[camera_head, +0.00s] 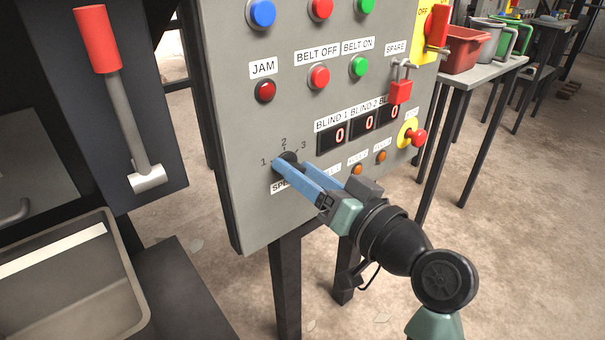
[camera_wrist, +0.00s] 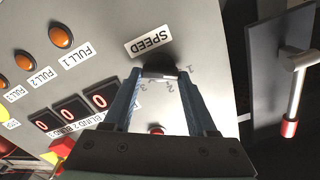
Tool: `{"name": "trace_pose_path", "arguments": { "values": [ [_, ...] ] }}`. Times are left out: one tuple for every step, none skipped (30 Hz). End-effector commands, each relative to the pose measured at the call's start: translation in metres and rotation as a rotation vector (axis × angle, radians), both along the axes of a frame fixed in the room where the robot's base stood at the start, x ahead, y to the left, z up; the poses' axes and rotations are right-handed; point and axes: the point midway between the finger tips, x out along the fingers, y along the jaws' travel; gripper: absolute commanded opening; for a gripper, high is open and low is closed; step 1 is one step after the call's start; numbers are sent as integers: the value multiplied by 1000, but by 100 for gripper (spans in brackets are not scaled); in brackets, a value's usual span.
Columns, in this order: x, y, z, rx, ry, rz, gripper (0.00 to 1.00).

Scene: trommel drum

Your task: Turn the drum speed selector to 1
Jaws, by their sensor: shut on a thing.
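The drum speed selector (camera_head: 289,156) is a dark round knob low on the grey control panel (camera_head: 255,215). The numbers 1, 2 and 3 are printed around it from left to right, with a partly covered SPEED label below. My gripper (camera_head: 286,162) reaches it from the lower right, with its two blue fingers shut on the knob. In the wrist view the selector (camera_wrist: 158,70) lies between the fingertips of my gripper (camera_wrist: 160,75), under the upside-down SPEED label (camera_wrist: 149,40). The fingers hide much of the knob, and I cannot tell which number it points to.
Red number displays (camera_head: 340,135) and orange buttons (camera_head: 357,169) sit right of the selector. A red emergency button (camera_head: 418,137) is farther right. Several coloured buttons are above. A red-handled lever (camera_head: 98,40) stands at left, and a table (camera_head: 480,74) with bins behind at right.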

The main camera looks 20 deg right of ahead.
Motion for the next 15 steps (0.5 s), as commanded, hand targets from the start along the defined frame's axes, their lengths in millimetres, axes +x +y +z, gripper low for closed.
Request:
{"name": "trace_pose_path", "arguments": {
  "values": [
    [0, -1, 0, -7, -3, -2, 2],
    [0, -1, 0, -7, -3, -2, 2],
    [0, -1, 0, -9, -3, -3, 2],
    [0, -1, 0, -9, -3, -3, 2],
    [0, -1, 0, -8, -3, -2, 2],
    [0, -1, 0, -8, -3, -2, 2],
    [0, -1, 0, -9, -3, -3, 2],
    [0, -1, 0, -9, -3, -3, 2],
    [0, -1, 0, -9, -3, -3, 2],
    [0, -1, 0, -8, -3, -2, 2],
    [0, -1, 0, -8, -3, -2, 2],
    [0, -1, 0, -7, -3, -2, 65],
    [0, -1, 0, -7, -3, -2, 70],
    [0, -1, 0, -7, -3, -2, 75],
    [0, -1, 0, -7, -3, -2, 83]
  ]
}}
